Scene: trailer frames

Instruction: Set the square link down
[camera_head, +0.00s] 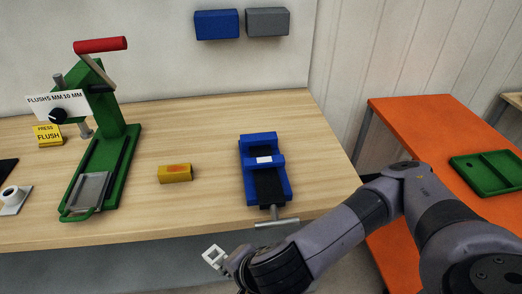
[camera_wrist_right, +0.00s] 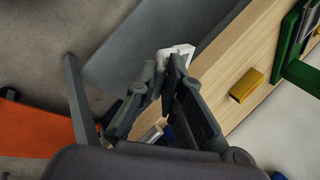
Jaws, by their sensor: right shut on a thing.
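The square link (camera_head: 212,257) is a small white frame with a square opening, held at the tip of my right gripper (camera_head: 225,261). In the head view it appears just off the bench's front edge, left of the blue vise. In the right wrist view the white link (camera_wrist_right: 180,52) shows at the fingertips of my right gripper (camera_wrist_right: 165,72), partly hidden by the fingers. The gripper is shut on it. My left gripper is not in view.
The wooden bench (camera_head: 215,125) holds a green press (camera_head: 118,160), a yellow block (camera_head: 175,174) and a blue vise (camera_head: 279,185) with a front handle. Free wood lies between press and vise. An orange table (camera_head: 400,130) with a green tray (camera_head: 490,172) stands right.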

